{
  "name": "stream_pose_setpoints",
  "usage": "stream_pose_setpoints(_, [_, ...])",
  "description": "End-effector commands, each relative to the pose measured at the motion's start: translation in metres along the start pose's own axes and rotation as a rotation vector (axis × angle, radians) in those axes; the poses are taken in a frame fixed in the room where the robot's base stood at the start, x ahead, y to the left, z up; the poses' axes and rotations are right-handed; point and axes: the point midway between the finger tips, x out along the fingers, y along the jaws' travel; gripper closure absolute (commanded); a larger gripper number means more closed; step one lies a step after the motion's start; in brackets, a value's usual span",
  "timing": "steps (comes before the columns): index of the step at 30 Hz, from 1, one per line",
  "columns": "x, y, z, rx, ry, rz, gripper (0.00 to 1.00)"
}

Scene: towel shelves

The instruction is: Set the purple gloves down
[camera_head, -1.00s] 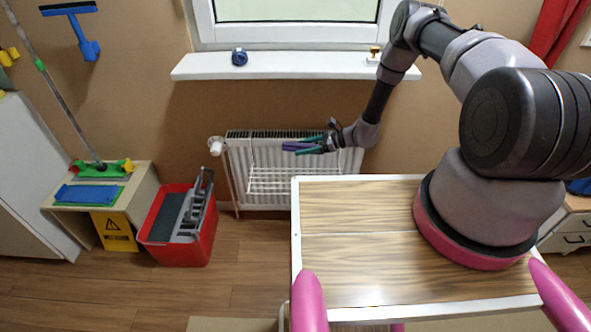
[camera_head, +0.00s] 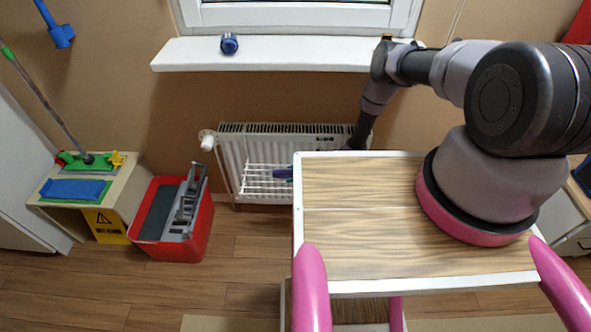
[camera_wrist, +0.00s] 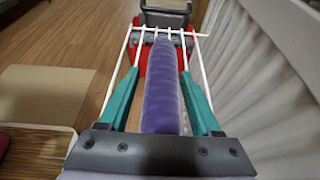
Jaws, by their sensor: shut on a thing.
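The purple gloves (camera_wrist: 162,90) show in the wrist view as a long purple roll between the two green fingers of my gripper (camera_wrist: 163,100). The gripper is shut on them. In the head view only a small end of the gloves (camera_head: 283,174) shows past the left edge of my wooden top, and the gripper is hidden behind that top. A white wire rack (camera_wrist: 197,70) hangs on the radiator. In the wrist view its bars lie beyond and beside the gloves. I cannot tell whether the gloves touch the bars.
The white radiator (camera_head: 238,160) stands against the wall under a white windowsill (camera_head: 290,53) with a blue object (camera_head: 229,43) on it. A red bucket (camera_head: 190,235) and a small table with a yellow sign (camera_head: 106,226) stand to the left. Floor between is clear.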

Motion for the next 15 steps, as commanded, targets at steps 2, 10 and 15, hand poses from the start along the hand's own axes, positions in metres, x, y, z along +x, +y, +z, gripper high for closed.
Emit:
stream_pose_setpoints(2, [0.0049, 0.0076, -0.0072, 0.001, 0.000, 0.000, 0.95])
stream_pose_setpoints(10, [0.0050, 0.0070, -0.0079, 0.000, -0.001, -0.001, 0.95])
stream_pose_setpoints(15, [0.0058, 0.0067, -0.0099, 0.000, 0.000, -0.001, 0.05])
